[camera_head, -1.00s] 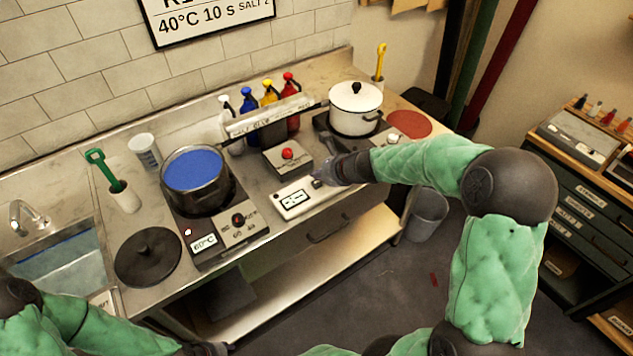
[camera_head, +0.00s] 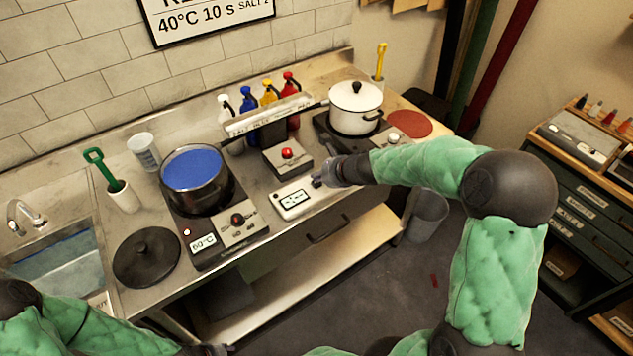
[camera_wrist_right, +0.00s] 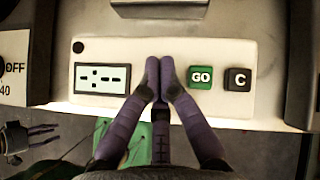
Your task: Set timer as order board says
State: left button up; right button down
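The timer (camera_head: 293,199) is a white box at the counter's front edge. In the right wrist view its panel (camera_wrist_right: 180,50) carries a display (camera_wrist_right: 102,78) showing dashes, a green GO button (camera_wrist_right: 201,77) and a black C button (camera_wrist_right: 238,79). My right gripper (camera_wrist_right: 159,65) is shut and empty, its fingertips over the panel between display and GO; contact cannot be told. It shows in the head view (camera_head: 322,178) at the timer's right end. The order board (camera_head: 207,18) reads "40°C 10 s SALT 2"; its top line is cut off. My left gripper (camera_head: 210,349) is low at the bottom edge, its fingers unclear.
A pot with blue liquid (camera_head: 195,178) stands on a burner unit (camera_head: 205,243) reading 60°C. A red-button box (camera_head: 288,159) is behind the timer. A white lidded pot (camera_head: 355,108) is at back right, a dark lid (camera_head: 147,257) at left. Colored bottles (camera_head: 268,93) line the wall.

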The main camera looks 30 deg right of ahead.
aim_at(319, 183)
jog(key=shift+f+b, duration=0.45)
dwell(0.6)
jog(key=shift+r, duration=0.1)
jog(key=shift+r+p, duration=0.75)
jog(key=shift+p, duration=0.1)
jog(key=shift+r, duration=0.1)
notch_tip(319, 183, up, 5)
jog(key=p, duration=0.5)
dwell(1.8)
